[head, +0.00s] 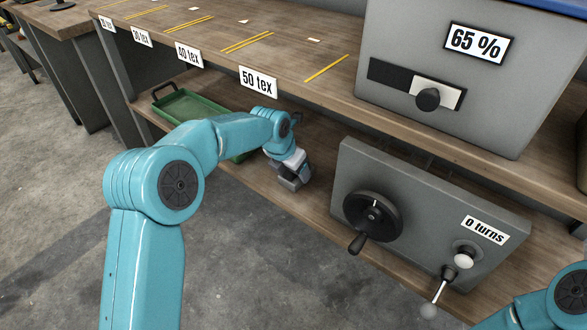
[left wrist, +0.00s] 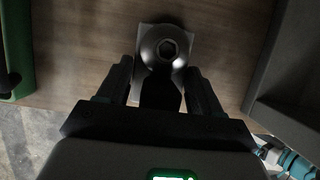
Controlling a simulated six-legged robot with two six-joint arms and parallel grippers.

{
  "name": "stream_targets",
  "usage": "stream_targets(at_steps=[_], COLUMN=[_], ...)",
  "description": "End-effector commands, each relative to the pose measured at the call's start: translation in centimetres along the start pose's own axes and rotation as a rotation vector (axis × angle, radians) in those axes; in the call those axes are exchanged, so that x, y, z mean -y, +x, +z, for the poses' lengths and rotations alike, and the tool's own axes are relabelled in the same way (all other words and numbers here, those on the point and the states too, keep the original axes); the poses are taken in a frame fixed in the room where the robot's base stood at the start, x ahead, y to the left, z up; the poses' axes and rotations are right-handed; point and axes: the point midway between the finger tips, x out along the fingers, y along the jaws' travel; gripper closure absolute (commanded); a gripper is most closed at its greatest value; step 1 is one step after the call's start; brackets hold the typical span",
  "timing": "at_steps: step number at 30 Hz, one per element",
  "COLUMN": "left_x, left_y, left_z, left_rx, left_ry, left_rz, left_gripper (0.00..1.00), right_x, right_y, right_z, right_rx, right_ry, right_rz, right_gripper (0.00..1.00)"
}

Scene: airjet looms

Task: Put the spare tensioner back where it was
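My left gripper (head: 293,180) is low over the lower shelf, between a green tray and the grey crank box. In the left wrist view, its two dark fingers (left wrist: 160,72) stand on either side of a dark rounded part with a hex socket, seemingly the spare tensioner (left wrist: 165,48). Narrow gaps show beside its dark stem, so the fingers look open around it. A pale square plate (left wrist: 186,38) shows behind the rounded part. In the head view the gripper hides the part. My right gripper is out of view; only a piece of that arm shows at lower right.
The green tray (head: 190,108) lies left on the lower shelf (head: 318,170). The crank box (head: 430,210) reads "0 turns". Above, the upper shelf has yellow-lined places labelled up to "50 tex" (head: 258,82), and a grey box (head: 460,80) reading "65 %".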

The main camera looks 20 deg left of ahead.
Motion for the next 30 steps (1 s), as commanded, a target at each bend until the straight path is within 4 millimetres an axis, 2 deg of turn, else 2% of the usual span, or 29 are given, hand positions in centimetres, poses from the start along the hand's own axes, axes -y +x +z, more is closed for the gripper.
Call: stream_targets(at_steps=[1, 2, 11, 15, 17, 30], left_x=[0.0, 0.0, 0.0, 0.0, -0.1, 0.0], left_y=[0.0, 0.0, -0.2, -2.0, -2.0, -5.3], left_z=[0.0, 0.0, 0.0, 0.3, -0.7, -9.0], left_rx=[-0.001, -0.002, -0.001, 0.0, -0.004, -0.002], left_ry=[0.0, 0.0, 0.0, 0.0, -0.001, -0.002], left_rz=[0.0, 0.0, 0.0, 0.0, 0.0, -0.001], left_gripper=[0.17, 0.11, 0.11, 0.11, 0.11, 0.11], right_x=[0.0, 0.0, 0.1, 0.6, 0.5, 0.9], right_y=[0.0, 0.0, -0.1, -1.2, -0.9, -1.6], right_z=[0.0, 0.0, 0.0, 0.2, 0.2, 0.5], right_rx=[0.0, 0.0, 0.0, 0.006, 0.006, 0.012], right_ry=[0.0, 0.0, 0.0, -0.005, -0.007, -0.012], right_rz=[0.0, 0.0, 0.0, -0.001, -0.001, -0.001], right_gripper=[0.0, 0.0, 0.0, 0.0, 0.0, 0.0])
